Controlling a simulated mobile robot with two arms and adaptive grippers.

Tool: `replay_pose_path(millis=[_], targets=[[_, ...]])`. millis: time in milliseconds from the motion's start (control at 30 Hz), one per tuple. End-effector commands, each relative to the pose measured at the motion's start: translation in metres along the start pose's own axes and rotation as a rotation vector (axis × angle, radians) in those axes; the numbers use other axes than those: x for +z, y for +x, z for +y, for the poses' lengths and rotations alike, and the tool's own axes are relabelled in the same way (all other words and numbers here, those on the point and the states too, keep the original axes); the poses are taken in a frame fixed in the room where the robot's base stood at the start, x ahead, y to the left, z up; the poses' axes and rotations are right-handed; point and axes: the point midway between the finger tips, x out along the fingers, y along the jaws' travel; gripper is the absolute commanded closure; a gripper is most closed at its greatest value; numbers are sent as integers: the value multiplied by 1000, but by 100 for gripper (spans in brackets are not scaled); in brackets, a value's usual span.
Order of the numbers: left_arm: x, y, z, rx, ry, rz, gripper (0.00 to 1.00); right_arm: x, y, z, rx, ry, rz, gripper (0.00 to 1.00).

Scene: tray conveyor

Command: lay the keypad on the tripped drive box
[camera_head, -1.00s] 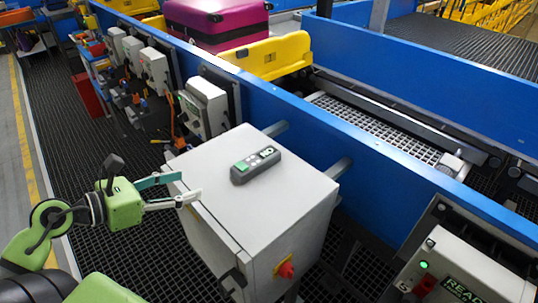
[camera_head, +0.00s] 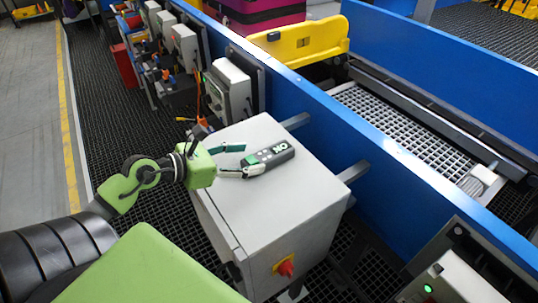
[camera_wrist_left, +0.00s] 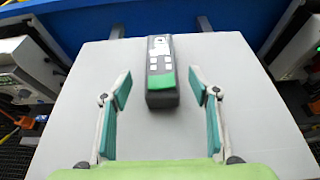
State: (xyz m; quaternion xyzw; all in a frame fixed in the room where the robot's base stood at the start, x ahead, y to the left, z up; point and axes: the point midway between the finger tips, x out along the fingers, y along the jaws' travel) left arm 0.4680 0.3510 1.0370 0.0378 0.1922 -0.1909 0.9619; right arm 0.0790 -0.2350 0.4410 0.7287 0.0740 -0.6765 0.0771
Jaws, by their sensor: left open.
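The keypad (camera_head: 270,157) is a dark grey handset with a green end and pale buttons. It lies on the flat top of a light grey cabinet (camera_head: 290,207). My left gripper (camera_head: 241,160) is open at the keypad's green end. In the left wrist view the keypad (camera_wrist_left: 160,70) lies between the two fingers, with a gap on each side. A drive box (camera_head: 230,92) stands on the blue rail behind the cabinet; another drive box (camera_head: 458,282), at lower right, shows a green lamp. I cannot tell which box is tripped. My right gripper is not in view.
The cabinet has a red knob (camera_head: 285,267) on its front. The blue conveyor wall (camera_head: 350,130) runs behind it, with a yellow tray (camera_head: 300,42) beyond. More boxes (camera_head: 185,45) stand farther left along the wall. The cabinet top around the keypad is clear.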

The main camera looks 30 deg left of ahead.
Motion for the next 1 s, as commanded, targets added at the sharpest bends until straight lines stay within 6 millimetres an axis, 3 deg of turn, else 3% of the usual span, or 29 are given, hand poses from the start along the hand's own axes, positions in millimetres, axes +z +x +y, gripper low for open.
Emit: replay_pose_path(millis=[233, 600, 900, 933, 1000], targets=[[4, 12, 0, 0, 0, -1, 44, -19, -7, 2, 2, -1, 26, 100], [8, 54, -2, 1, 0, -2, 44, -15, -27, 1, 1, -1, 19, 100], [6, 59, -2, 0, 1, 0, 44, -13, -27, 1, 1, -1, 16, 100], [6, 59, -2, 0, 0, 0, 47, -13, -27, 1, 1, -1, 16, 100], [6, 58, -2, 0, 0, 0, 65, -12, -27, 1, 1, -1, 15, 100]])
